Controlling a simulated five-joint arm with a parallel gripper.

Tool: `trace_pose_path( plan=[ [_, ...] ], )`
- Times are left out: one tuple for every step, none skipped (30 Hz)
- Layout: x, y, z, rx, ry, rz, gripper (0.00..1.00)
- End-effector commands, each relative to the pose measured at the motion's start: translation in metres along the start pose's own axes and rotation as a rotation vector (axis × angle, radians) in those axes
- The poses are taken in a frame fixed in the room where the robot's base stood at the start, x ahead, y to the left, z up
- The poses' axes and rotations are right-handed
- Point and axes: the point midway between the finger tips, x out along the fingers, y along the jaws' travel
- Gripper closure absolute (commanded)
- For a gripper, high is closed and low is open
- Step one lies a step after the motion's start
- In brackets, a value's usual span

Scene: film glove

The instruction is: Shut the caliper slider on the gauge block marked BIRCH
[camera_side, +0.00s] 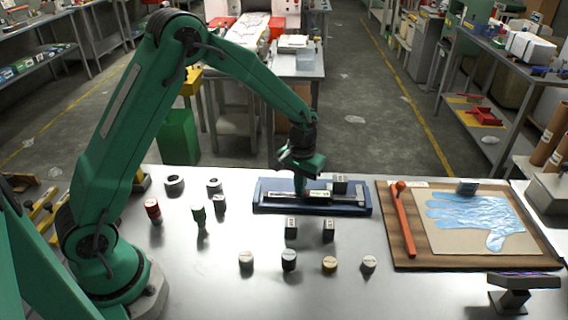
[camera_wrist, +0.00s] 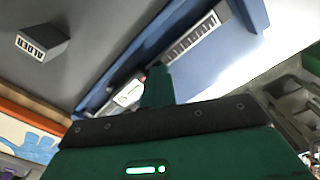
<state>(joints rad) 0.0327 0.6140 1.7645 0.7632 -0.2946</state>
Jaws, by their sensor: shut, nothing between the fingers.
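The steel caliper (camera_side: 345,197) lies in a shallow blue tray (camera_side: 268,209). Its ruled scale (camera_wrist: 192,40) and blue tray (camera_wrist: 225,58) show in the wrist view. BIRCH is not legible anywhere.
A block marked ALDER (camera_wrist: 42,42) stands on the bench. Two blocks (camera_side: 291,228) (camera_side: 328,230) stand in front of the tray, with several round pieces (camera_side: 289,260) nearer. A wooden board (camera_side: 400,264) with a blue glove (camera_side: 470,215) is at right.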

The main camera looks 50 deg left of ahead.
Motion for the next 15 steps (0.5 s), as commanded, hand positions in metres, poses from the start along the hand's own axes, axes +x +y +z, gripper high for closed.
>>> trace_pose_path(
  plan=[
    [-0.0003, 0.0014, -0.001, 0.001, 0.002, 0.001, 1.0],
    [-0.0003, 0.0019, -0.0012, 0.001, 0.002, 0.001, 1.0],
    [-0.0002, 0.0024, -0.0015, 0.001, 0.002, 0.0, 1.0],
    [-0.0002, 0.0029, -0.0017, 0.001, 0.002, 0.0, 1.0],
    [-0.0002, 0.0033, -0.0019, 0.001, 0.001, 0.0, 1.0],
    [-0.0001, 0.0039, -0.0022, 0.001, 0.001, 0.0, 1.0],
    [0.0, 0.0043, -0.0024, 0.001, 0.001, 0.0, 1.0],
    [0.0, 0.0048, -0.0027, 0.001, 0.001, 0.0, 1.0],
    [0.0001, 0.0054, -0.003, 0.001, 0.001, 0.0, 1.0],
    [0.0001, 0.0058, -0.0033, 0.001, 0.001, 0.0, 1.0],
    [0.0001, 0.0063, -0.0035, 0.001, 0.001, 0.0, 1.0],
    [0.0001, 0.0069, -0.0039, 0.001, 0.001, 0.0, 1.0],
    [0.0001, 0.0073, -0.0042, 0.001, 0.001, 0.0, 1.0],
    [0.0001, 0.0078, -0.0045, 0.001, 0.001, 0.0, 1.0],
    [0.0, 0.0084, -0.0049, 0.001, 0.002, 0.001, 1.0]
  ],
)
